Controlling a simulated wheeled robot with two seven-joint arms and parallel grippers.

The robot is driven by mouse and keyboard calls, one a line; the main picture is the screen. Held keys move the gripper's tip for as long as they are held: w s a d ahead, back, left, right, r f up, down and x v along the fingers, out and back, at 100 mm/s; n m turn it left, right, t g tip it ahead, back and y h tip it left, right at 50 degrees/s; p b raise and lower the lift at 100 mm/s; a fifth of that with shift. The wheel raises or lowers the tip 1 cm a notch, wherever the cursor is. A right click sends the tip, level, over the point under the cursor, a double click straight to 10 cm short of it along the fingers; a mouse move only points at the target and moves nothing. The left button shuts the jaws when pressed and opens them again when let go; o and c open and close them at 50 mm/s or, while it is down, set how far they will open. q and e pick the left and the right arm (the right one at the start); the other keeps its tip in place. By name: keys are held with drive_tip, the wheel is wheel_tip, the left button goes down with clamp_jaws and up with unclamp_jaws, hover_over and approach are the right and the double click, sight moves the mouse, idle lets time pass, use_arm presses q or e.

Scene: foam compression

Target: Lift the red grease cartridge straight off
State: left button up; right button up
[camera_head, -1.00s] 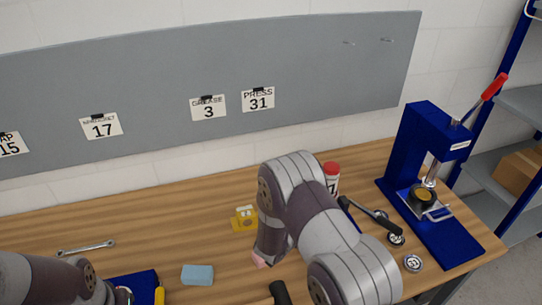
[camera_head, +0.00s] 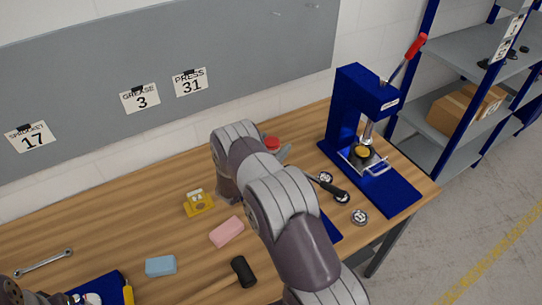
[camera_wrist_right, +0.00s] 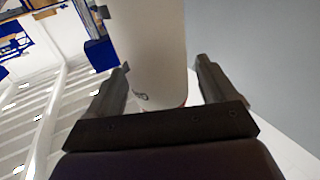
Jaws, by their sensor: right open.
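The red grease cartridge shows its red cap (camera_head: 271,143) in the head view, at the back of the bench left of the blue press. My right forearm and hand hide most of its body. In the right wrist view a pale cylinder, which looks like the cartridge body (camera_wrist_right: 155,50), stands between the two jaws, with a thin red edge low down. My right gripper (camera_wrist_right: 162,85) is open, one finger on each side of it; a gap shows at the right finger, and I cannot tell whether the left one touches.
The blue press (camera_head: 352,110) with its red lever stands right of the cartridge. A yellow block (camera_head: 198,204), a pink block (camera_head: 227,232), a light blue block (camera_head: 160,266) and a black mallet (camera_head: 243,271) lie on the bench (camera_head: 120,235). Small metal parts lie before the press.

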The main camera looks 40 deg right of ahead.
drive_tip(key=shift+w+d, duration=0.15)
drive_tip(key=shift+d, duration=0.5)
drive_tip(key=shift+w+d+f, duration=0.1)
drive_tip(key=shift+w+f, duration=0.05)
drive_tip(key=shift+f, duration=0.05)
drive_tip(key=shift+c, duration=0.7)
drive_tip(key=shift+r, duration=0.1)
clamp_jaws()
drive_tip(key=shift+r, duration=0.15)
